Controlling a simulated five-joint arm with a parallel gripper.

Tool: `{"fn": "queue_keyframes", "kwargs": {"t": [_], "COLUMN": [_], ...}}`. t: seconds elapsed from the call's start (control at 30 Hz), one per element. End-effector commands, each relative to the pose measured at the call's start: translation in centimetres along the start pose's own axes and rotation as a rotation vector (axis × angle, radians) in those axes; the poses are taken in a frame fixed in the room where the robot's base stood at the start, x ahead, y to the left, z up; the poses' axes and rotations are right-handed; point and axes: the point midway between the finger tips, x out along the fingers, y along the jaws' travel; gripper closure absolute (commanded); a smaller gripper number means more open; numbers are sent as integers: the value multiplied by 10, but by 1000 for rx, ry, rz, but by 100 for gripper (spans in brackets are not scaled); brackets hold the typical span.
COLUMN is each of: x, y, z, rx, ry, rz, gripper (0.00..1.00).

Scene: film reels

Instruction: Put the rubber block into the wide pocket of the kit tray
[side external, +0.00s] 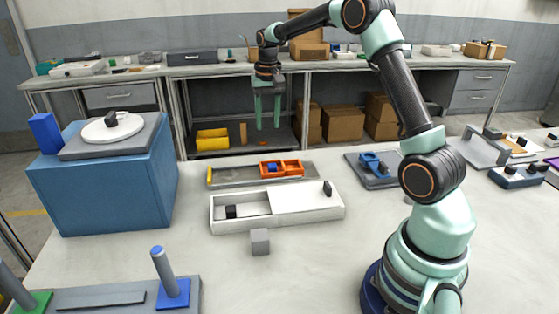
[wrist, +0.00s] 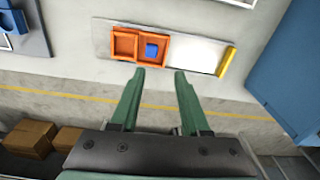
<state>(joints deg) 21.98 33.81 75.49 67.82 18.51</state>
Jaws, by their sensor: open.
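A small dark block (side external: 231,212), which looks like the rubber block, sits in the open left part of a white box (side external: 226,228). A flat white panel (side external: 300,199) with a dark knob (side external: 328,188) covers the box's right part. An orange two-pocket tray (side external: 291,164), likely the kit tray, lies behind it. One pocket holds a blue block (side external: 271,168); the other looks empty. The tray also shows in the wrist view (wrist: 138,33), with the blue block (wrist: 152,50). My gripper (side external: 267,125) is open and empty, high beyond the tray; its fingers (wrist: 159,74) point down.
The orange tray stands on a grey board with a yellow end bar (wrist: 227,62). A grey cube (side external: 260,241) stands in front of the white box. A tall blue box (side external: 110,190) stands left; a blue fixture (side external: 371,164) lies right. Free table lies around the grey cube.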

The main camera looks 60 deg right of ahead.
Motion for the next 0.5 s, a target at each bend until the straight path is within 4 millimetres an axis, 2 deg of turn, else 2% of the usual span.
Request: {"fn": "queue_keyframes", "kwargs": {"t": [0.03,0.2,0.4,0.5], "x": [-17,-59,-92,-101], "y": [-8,-26,-37,-38], "z": [12,57,117,148], "rx": [-36,-167,-319,-395], "ry": [25,101,192,237], "rz": [-10,-40,-77,-96], "gripper": [54,54,54,54]}}
